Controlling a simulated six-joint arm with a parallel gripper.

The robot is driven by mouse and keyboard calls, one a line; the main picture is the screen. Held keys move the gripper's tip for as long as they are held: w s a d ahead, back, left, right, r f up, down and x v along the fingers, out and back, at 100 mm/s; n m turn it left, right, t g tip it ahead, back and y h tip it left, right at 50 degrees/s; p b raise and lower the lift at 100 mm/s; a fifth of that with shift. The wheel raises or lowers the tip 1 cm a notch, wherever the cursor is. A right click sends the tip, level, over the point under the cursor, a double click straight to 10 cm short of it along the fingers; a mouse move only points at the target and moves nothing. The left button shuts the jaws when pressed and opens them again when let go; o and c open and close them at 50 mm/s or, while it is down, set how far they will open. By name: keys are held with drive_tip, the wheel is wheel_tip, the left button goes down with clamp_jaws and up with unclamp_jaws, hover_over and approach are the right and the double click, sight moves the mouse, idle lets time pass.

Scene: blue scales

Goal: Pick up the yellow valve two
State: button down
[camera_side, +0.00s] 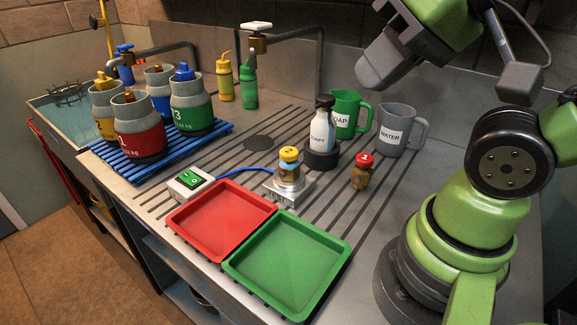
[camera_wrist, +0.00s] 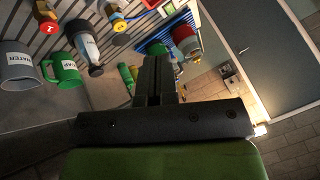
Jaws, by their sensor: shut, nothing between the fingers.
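The yellow valve two (camera_side: 289,154) is the yellow cap marked 2 on a small brass-coloured bottle with a blue band. The bottle stands upright on the silver plate of the scale (camera_side: 300,191). In the wrist view the yellow valve (camera_wrist: 119,25) shows near the top, left of centre. My gripper (camera_wrist: 157,62) shows in the wrist view with its two dark fingers together and nothing between them. It is well away from the valve. In the side view my arm is raised at the upper right, and the fingertips cannot be made out there.
A red-capped bottle (camera_side: 362,172) stands right of the scale. A white soap bottle (camera_side: 322,132), green mug (camera_side: 349,113) and grey water mug (camera_side: 397,130) stand behind. Empty red (camera_side: 220,216) and green trays (camera_side: 287,262) lie in front. Several canisters sit on a blue rack (camera_side: 150,165) at left.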

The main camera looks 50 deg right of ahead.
drive_tip(key=c, duration=0.5)
unclamp_jaws()
drive_tip(key=shift+c, duration=0.2)
drive_tip(key=n+g+h, duration=0.2)
drive_tip(key=n+g, duration=0.5)
drive_tip(key=n, duration=0.1)
hover_over(289, 151)
drive_tip(key=f, duration=1.4)
drive_tip(key=shift+w+a, duration=0.2)
drive_tip(key=shift+a, duration=0.15)
drive_tip(key=shift+n, duration=0.3)
drive_tip(key=f, duration=0.5)
drive_tip(key=shift+w+d+f, duration=0.1)
drive_tip(key=shift+d+f, duration=0.1)
drive_tip(key=shift+d, duration=0.05)
drive_tip(key=shift+s+d+f, duration=0.1)
drive_tip(key=shift+s+f, duration=0.05)
drive_tip(key=shift+f, duration=1.25)
drive_tip(key=shift+s+f, duration=0.15)
drive_tip(key=shift+f, duration=1.25)
